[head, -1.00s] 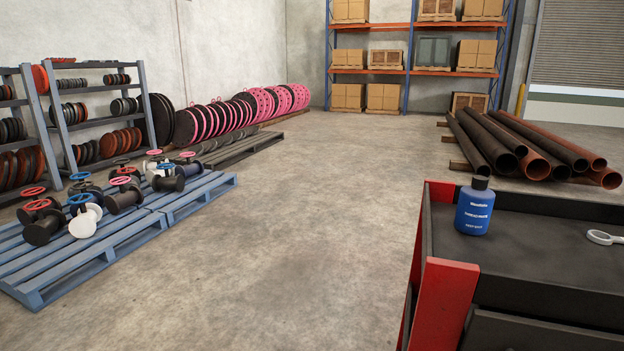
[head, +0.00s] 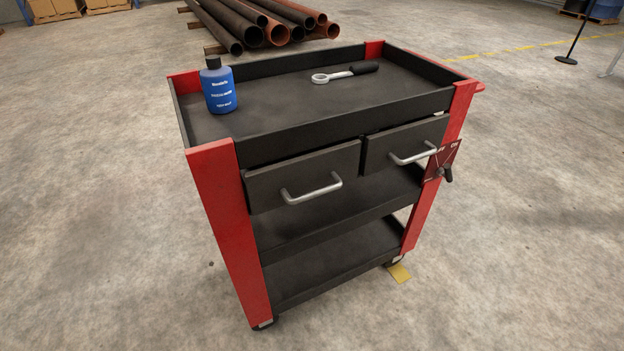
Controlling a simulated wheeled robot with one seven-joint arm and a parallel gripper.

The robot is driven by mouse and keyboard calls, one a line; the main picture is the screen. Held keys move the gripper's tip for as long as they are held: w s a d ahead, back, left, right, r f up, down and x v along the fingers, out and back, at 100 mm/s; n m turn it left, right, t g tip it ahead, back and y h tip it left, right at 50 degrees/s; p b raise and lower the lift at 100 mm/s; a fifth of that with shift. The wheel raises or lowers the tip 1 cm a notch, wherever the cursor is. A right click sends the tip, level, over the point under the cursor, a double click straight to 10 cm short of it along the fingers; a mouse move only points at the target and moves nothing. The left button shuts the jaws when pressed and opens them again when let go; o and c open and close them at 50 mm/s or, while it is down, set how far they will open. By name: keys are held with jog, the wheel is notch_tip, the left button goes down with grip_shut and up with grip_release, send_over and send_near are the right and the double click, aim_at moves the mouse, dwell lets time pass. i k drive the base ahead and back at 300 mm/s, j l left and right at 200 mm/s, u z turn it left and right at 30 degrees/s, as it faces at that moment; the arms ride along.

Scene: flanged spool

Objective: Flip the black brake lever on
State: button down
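A black brake lever (head: 447,174) sits on a small dark red plate (head: 440,160) with white markings. The plate is fixed to the front right red post of a tool cart (head: 230,225). The lever appears to point downward and to the right. The markings are too small to read with certainty, though one at the upper right looks like "ON". My gripper is not in view.
The cart's top tray holds a blue bottle (head: 219,88) and a ratchet wrench (head: 345,73). Two drawers with silver handles (head: 312,190) face me. Steel pipes (head: 262,22) lie behind. A yellow patch (head: 399,272) lies by a wheel.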

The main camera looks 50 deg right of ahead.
aim_at(447, 173)
jog(key=z, duration=1.55)
